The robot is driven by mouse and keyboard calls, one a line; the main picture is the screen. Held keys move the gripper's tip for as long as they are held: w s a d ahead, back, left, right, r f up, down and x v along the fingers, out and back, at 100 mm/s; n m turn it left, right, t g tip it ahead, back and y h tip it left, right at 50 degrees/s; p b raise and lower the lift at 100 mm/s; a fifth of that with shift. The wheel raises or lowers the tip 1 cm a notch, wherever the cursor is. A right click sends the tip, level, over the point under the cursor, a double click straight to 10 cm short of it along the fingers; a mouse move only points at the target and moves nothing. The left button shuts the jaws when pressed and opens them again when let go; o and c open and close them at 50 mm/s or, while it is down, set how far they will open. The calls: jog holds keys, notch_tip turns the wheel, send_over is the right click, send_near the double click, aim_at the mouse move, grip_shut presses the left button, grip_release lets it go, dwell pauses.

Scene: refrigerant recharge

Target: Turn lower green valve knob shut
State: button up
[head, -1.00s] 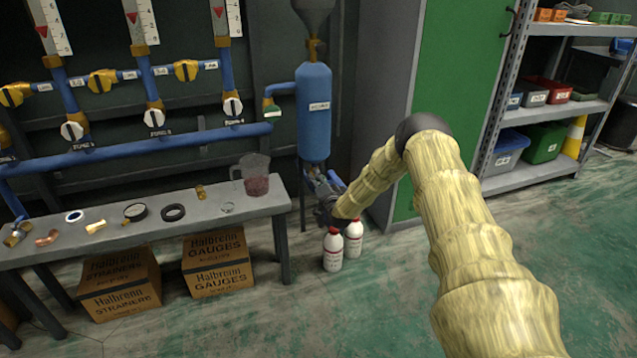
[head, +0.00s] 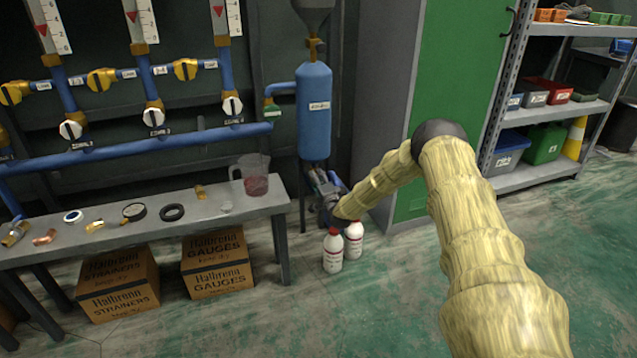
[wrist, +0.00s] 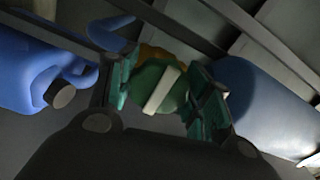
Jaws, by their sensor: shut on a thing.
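The lower green valve knob (wrist: 148,84), with a pale bar across its face, shows in the wrist view. My gripper (wrist: 160,98) is shut on it, with one teal finger on each side. In the head view my gripper (head: 328,204) is low, below the blue tank (head: 314,112). My own arm hides the lower knob there. Another green valve (head: 271,108) sits higher, on the pipe left of the tank.
A bench (head: 255,207) with a jug (head: 254,178) and small fittings stands to the left. Two white bottles (head: 333,252) stand on the floor just below my gripper. A green cabinet door (head: 455,70) is at the right. Open floor lies in front.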

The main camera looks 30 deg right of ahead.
jog(key=shift+s+d+f, duration=0.1)
jog(key=shift+d, duration=0.05)
jog(key=o, duration=1)
jog(key=shift+o, duration=0.2)
jog(key=v, duration=1.2)
jog(key=shift+a, duration=0.2)
